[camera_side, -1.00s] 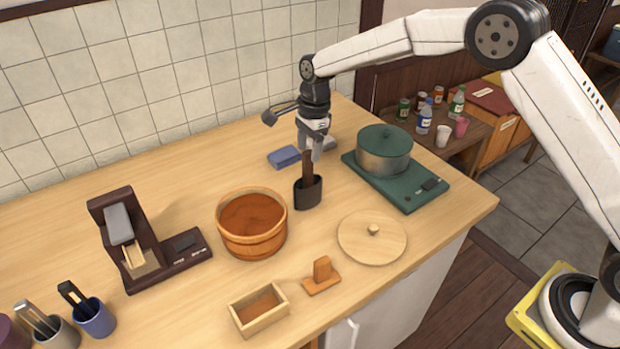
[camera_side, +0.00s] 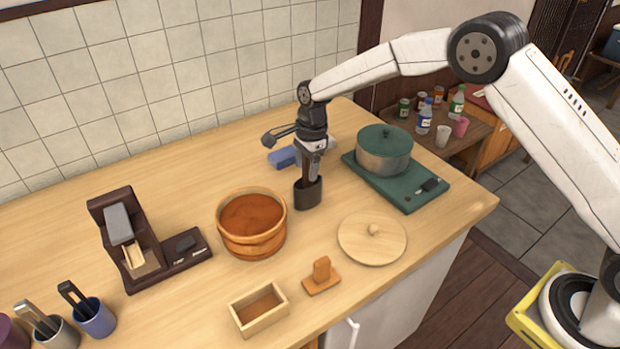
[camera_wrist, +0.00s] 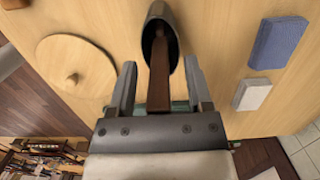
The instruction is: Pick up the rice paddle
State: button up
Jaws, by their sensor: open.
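The rice paddle (camera_wrist: 159,75) has a dark brown handle that stands up out of a dark oval holder (camera_side: 307,195). The rest of it is hidden inside the holder, which also shows in the wrist view (camera_wrist: 153,18). My gripper (camera_side: 311,172) is low over the holder, around the handle. In the wrist view my gripper (camera_wrist: 161,80) is open, one finger on each side of the handle, with a visible gap on both sides.
A wooden tub (camera_side: 252,243) stands left of the holder. A green pot (camera_side: 384,158) on a green stove (camera_side: 416,192) is to the right. A round wooden lid (camera_side: 372,248) lies in front. A blue block (camera_side: 284,157) lies behind.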

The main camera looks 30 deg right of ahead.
grip_shut()
jog(key=shift+r, duration=0.1)
notch_tip(320, 180, up, 10)
jog(key=shift+f, duration=0.1)
dwell(0.8)
dwell(0.4)
